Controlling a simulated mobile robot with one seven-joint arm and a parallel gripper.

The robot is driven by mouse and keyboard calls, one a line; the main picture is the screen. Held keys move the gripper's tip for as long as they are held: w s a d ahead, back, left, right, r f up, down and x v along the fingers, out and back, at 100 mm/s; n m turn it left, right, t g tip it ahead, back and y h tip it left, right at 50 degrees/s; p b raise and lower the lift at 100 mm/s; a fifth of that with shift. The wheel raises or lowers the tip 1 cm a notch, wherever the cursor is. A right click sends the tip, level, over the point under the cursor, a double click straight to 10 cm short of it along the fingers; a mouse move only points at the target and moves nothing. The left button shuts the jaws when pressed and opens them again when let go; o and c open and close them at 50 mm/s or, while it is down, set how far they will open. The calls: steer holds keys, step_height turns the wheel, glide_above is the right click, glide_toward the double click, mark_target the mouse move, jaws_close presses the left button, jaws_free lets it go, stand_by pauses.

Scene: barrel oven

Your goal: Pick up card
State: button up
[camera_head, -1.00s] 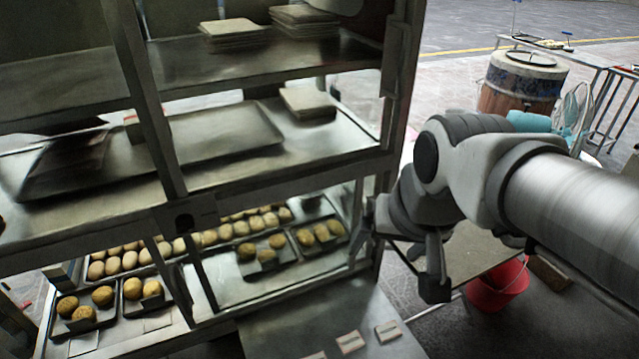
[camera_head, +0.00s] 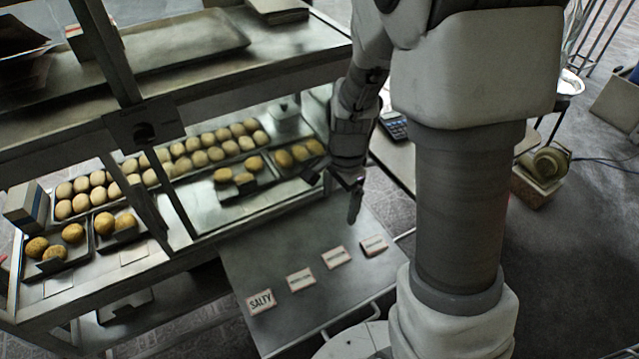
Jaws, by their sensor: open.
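The nearest card (camera_head: 260,302) reads SALTY. Behind it lie a second card (camera_head: 300,280), a third card (camera_head: 336,257) and a far card (camera_head: 373,245), whose print is too small to read. My gripper (camera_head: 338,187) is open and points down above the back of the tabletop, just beyond the far card and apart from it. One of its fingers reaches down near the far card. Nothing shows between the fingers.
A calculator (camera_head: 394,126) lies on a surface behind my arm. The tabletop around the cards is clear.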

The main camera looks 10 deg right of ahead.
step_height(320, 180, down, 4)
steer(key=m, duration=0.1)
steer(key=b, duration=0.4)
glide_above(338, 255)
steer(key=f, duration=1.2)
steer(key=shift+w+a, duration=0.1)
steer(key=shift+w, duration=0.1)
steer(key=f, duration=0.1)
steer(key=f+b, duration=0.1)
steer(key=f, duration=0.1)
steer(key=f+b, duration=0.1)
steer(key=f, duration=0.1)
steer(key=shift+s, duration=0.3)
jaws_close()
steer(key=shift+r, duration=0.15)
